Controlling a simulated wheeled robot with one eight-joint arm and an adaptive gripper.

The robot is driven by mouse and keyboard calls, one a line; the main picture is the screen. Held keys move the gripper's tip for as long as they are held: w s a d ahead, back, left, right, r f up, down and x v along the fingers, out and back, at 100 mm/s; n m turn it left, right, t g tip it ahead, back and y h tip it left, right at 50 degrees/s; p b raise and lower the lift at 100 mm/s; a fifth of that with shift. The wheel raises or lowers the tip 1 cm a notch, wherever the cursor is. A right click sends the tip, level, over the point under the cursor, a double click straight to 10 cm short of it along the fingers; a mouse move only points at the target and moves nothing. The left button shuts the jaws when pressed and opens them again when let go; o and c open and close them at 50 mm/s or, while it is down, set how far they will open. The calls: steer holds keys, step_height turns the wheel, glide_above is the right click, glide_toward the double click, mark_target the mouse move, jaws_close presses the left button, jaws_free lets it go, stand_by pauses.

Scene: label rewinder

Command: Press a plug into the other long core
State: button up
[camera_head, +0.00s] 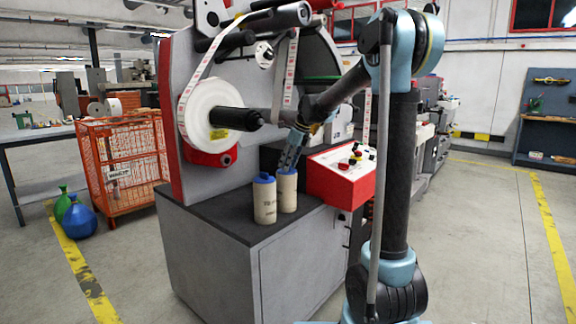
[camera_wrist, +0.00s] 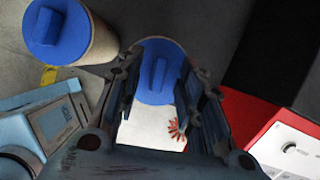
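Two cream, upright long cores stand side by side on the dark top of the machine's cabinet. The left core (camera_head: 265,204) has a blue plug (camera_head: 264,178) on its top end; this plug also shows at the upper left of the wrist view (camera_wrist: 58,30). The right core (camera_head: 288,194) has a blue plug in its top end, with a raised rib seen in the wrist view (camera_wrist: 158,75). My gripper (camera_head: 289,167) reaches down at a tilt to that top. Its fingers (camera_wrist: 160,62) are spread on either side of the plug, apart from the rib. The finger contact with the rim is unclear.
A red control box (camera_head: 340,178) with a white panel stands close to the right of the cores. The rewinder's white label roll (camera_head: 208,112) and black spindle are above. The cabinet top (camera_head: 225,205) is bare at the front left.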

steer(key=shift+f, duration=0.15)
jaws_close()
stand_by(1.0)
jaws_free()
